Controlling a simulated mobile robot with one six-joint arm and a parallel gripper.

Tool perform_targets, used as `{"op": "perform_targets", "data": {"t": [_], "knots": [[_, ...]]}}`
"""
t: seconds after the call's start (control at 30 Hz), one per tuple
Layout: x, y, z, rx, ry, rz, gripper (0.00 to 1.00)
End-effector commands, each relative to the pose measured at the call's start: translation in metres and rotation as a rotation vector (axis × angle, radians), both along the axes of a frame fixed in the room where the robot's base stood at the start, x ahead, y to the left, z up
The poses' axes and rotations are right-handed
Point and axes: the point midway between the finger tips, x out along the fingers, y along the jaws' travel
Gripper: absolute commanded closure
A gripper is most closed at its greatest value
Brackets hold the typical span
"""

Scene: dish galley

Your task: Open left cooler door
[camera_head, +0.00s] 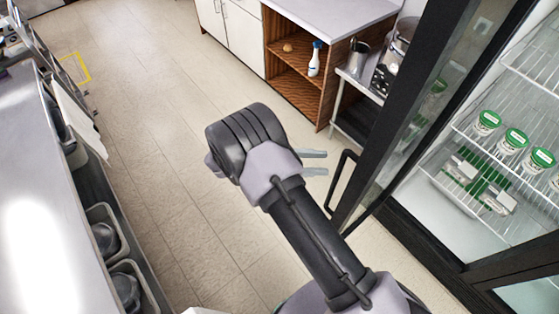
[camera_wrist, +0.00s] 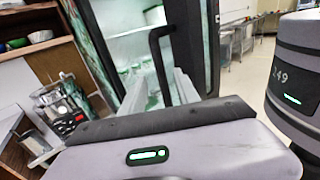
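The left cooler door (camera_head: 405,95), a glass panel in a dark frame, stands swung out from the cooler in the head view. Its black bar handle (camera_head: 343,188) is on the edge nearer my arm, and the handle also shows in the wrist view (camera_wrist: 157,62). My gripper (camera_head: 314,162) is left of the handle. In the wrist view, my gripper's own body hides the lower part of the picture.
Wire cooler shelves (camera_head: 475,135) hold several green-lidded cups (camera_head: 514,139). A wooden cabinet (camera_head: 290,70) with a white bottle (camera_head: 315,60) stands at the back. A steel side table (camera_head: 355,90) is behind the door. A counter (camera_head: 45,190) runs along the left. The tiled floor between is clear.

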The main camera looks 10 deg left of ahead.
Motion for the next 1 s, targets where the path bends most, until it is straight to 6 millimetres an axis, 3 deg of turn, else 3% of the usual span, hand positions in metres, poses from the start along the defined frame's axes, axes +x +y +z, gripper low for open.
{"op": "perform_targets", "data": {"t": [0.2, 0.33, 0.5, 1.0], "knots": [[-0.011, 0.070, -0.002, 0.001, -0.004, 0.003, 0.62], [-0.015, 0.094, 0.008, -0.003, -0.001, 0.002, 0.62], [-0.017, 0.106, 0.003, 0.001, 0.000, 0.003, 0.62], [-0.018, 0.107, 0.000, 0.002, 0.001, 0.002, 0.62]]}}
